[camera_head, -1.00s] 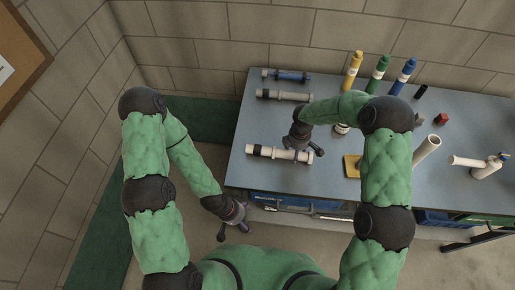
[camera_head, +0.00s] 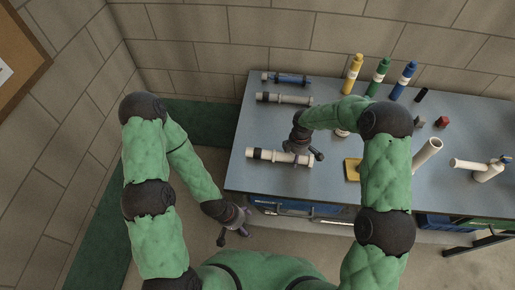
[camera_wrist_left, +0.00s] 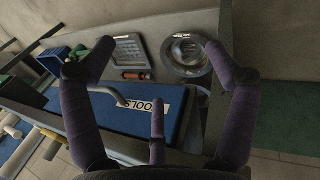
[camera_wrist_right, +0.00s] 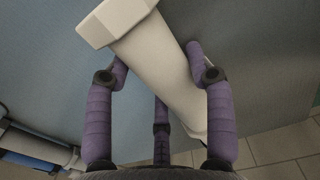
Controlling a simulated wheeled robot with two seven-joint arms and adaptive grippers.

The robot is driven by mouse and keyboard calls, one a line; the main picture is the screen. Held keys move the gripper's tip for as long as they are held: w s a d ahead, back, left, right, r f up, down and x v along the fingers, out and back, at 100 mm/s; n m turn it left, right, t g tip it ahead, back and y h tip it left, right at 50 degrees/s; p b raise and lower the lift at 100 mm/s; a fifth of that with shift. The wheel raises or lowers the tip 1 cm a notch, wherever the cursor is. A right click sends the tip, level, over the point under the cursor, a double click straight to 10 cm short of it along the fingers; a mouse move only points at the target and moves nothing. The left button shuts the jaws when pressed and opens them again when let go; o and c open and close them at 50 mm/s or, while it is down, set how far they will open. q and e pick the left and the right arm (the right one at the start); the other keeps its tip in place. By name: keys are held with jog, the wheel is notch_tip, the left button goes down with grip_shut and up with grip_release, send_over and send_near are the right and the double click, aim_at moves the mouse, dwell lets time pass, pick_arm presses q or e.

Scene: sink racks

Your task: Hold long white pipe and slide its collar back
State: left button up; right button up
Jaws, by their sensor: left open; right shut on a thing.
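The long white pipe (camera_head: 288,157) lies across the left front part of the blue-grey table, with a dark collar (camera_head: 257,154) near its left end. My right gripper (camera_head: 308,156) is shut on the pipe toward its right end. In the right wrist view the white pipe (camera_wrist_right: 160,65) runs slantwise between the fingers, its wide faceted end at upper left; the collar is not clear there. My left gripper (camera_head: 232,236) is open and empty, in front of the table's front edge and apart from the pipe. Its spread fingers also show in the left wrist view (camera_wrist_left: 155,75).
A grey pipe (camera_head: 285,98) and a blue pipe (camera_head: 288,78) lie farther back. Yellow (camera_head: 353,74), green (camera_head: 377,75) and blue (camera_head: 403,80) bottles stand near the wall. A yellow block (camera_head: 352,169) is right of my right gripper. A blue tools drawer (camera_wrist_left: 110,115) is below the tabletop.

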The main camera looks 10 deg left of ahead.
aim_at(257, 150)
pick_arm(q)
jog(key=c, duration=0.3)
jog(key=w+d+r+m, duration=0.2)
jog(key=w+r+m, duration=0.3)
jog(key=m, duration=0.1)
jog(key=w+d+r+m+y, duration=0.1)
jog(key=w+d+r+m, duration=0.2)
jog(key=w+r+m, duration=0.2)
jog(key=w+d+r+m, duration=0.2)
jog(key=w+r+m, duration=0.3)
jog(key=w+m, duration=0.1)
jog(key=shift+w+d+r+m+g+y, duration=0.25)
jog(key=shift+d+m+g+y, duration=0.15)
jog(key=shift+m, duration=0.3)
jog(key=shift+c, duration=0.2)
jog(key=w+a+r, duration=0.1)
jog(key=w+a, duration=0.1)
jog(key=w, duration=0.1)
jog(key=w+a+r+m+y, duration=0.1)
jog(key=w, duration=0.3)
jog(key=w+a+r+m+y, duration=0.1)
jog(key=w+a, duration=0.1)
jog(key=w, duration=0.1)
jog(key=shift+w+a, duration=0.2)
jog(key=shift+a, duration=0.1)
notch_tip(257, 150, down, 9)
jog(key=shift+s+f, duration=0.1)
jog(key=shift+f, duration=0.05)
jog(key=shift+w+f, duration=0.25)
jog(key=shift+f, duration=0.05)
